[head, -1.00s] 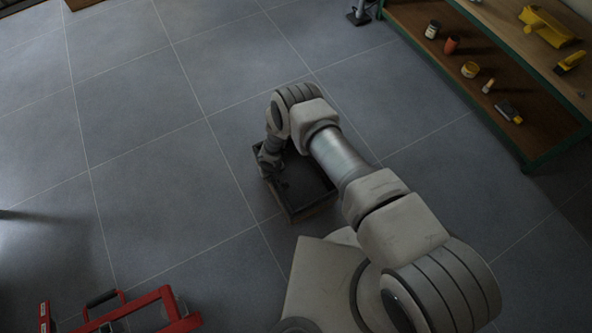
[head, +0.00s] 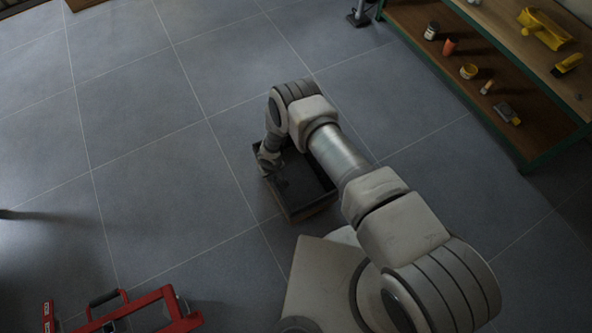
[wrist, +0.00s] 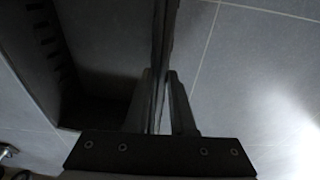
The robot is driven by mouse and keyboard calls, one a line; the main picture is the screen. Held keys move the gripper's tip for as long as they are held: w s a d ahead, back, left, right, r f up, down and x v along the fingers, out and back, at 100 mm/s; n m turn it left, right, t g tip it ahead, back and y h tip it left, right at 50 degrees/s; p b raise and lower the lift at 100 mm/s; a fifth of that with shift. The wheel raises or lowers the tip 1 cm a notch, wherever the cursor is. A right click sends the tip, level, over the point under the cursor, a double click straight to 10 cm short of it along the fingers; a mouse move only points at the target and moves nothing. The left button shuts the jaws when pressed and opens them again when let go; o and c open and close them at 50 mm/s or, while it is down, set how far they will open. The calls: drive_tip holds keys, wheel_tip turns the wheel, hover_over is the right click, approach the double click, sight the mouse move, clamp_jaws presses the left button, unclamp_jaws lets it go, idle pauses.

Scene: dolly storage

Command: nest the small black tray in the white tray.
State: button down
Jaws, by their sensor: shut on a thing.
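The small black tray (head: 313,197) is in front of my base in the head view, partly covered by my arm. My gripper (head: 267,163) is at its left side there. In the wrist view, my gripper (wrist: 160,100) has its two fingers on either side of the tray's thin dark wall and is shut on it. The tray's dark inside (wrist: 100,50) fills the left of that view. Its height above the floor is hard to judge. I see no white tray in either view.
A green-framed shelf (head: 480,105) with jars and tools stands at the upper right. A red metal frame (head: 150,300) is at the lower left. A dark stand (head: 358,16) is at the top. The grey tiled floor (head: 140,170) left of the tray is clear.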

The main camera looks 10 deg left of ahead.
drive_tip(key=shift+r+p, duration=1.35)
drive_tip(key=shift+r, duration=0.85)
